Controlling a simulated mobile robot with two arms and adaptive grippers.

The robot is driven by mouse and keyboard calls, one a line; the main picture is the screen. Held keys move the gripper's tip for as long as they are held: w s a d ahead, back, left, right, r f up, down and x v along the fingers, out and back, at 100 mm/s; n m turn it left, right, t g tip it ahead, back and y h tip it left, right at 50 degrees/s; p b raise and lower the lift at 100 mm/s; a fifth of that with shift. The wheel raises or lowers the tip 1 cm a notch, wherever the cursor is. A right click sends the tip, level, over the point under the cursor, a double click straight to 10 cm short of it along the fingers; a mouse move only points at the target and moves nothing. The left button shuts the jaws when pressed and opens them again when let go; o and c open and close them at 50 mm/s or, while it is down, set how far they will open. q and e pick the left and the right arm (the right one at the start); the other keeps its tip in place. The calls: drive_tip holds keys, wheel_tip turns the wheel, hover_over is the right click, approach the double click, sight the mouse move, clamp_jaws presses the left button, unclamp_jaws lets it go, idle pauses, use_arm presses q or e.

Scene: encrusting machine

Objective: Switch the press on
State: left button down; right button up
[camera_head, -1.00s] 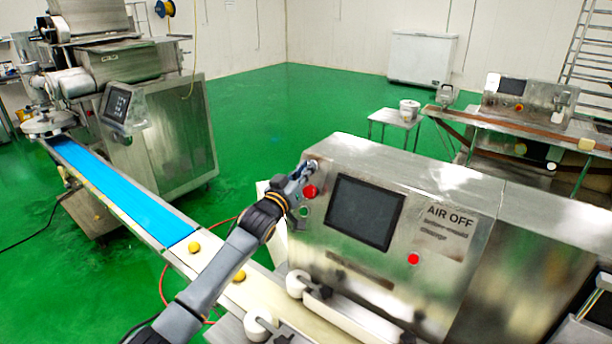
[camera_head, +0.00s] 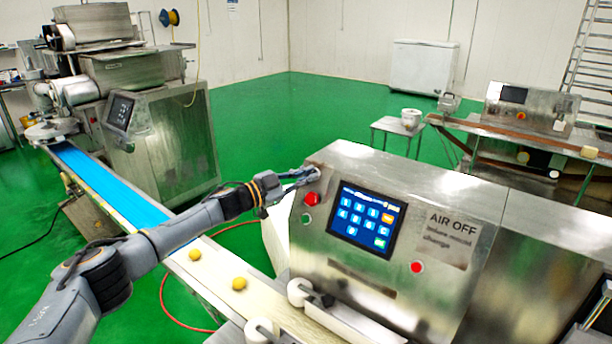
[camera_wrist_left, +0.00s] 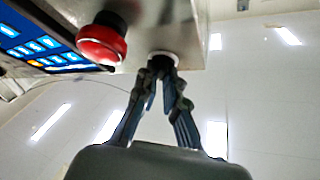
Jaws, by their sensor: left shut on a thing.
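The press (camera_head: 330,250) is a steel box with a sloped front panel. Its touch screen (camera_head: 365,218) is lit blue with icons. A red button (camera_head: 312,198) and a smaller green one (camera_head: 306,218) sit left of the screen. My left gripper (camera_head: 312,173) is at the panel's upper left corner, above the red button. In the left wrist view its fingers (camera_wrist_left: 162,72) are shut on a dark knob (camera_wrist_left: 161,61) with a pale collar. The red button (camera_wrist_left: 102,42) and lit screen (camera_wrist_left: 42,40) show beside it. My right gripper is not in view.
A blue conveyor belt (camera_head: 110,186) runs from the machine at the back left (camera_head: 160,130) towards the press, with yellow balls (camera_head: 239,284) on its pale end. A red hose (camera_head: 163,290) lies on the green floor. White rollers (camera_head: 300,291) stand before the press.

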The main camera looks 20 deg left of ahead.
use_arm(q)
drive_tip(key=shift+m+g+h, duration=0.3)
drive_tip(key=shift+m+g, duration=0.3)
drive_tip(key=shift+m, duration=0.7)
drive_tip(key=c, duration=1.4)
unclamp_jaws()
drive_tip(key=shift+c, duration=0.2)
drive_tip(key=v, duration=1.2)
drive_tip(key=shift+w+r, duration=0.1)
drive_tip(key=shift+d, duration=0.1)
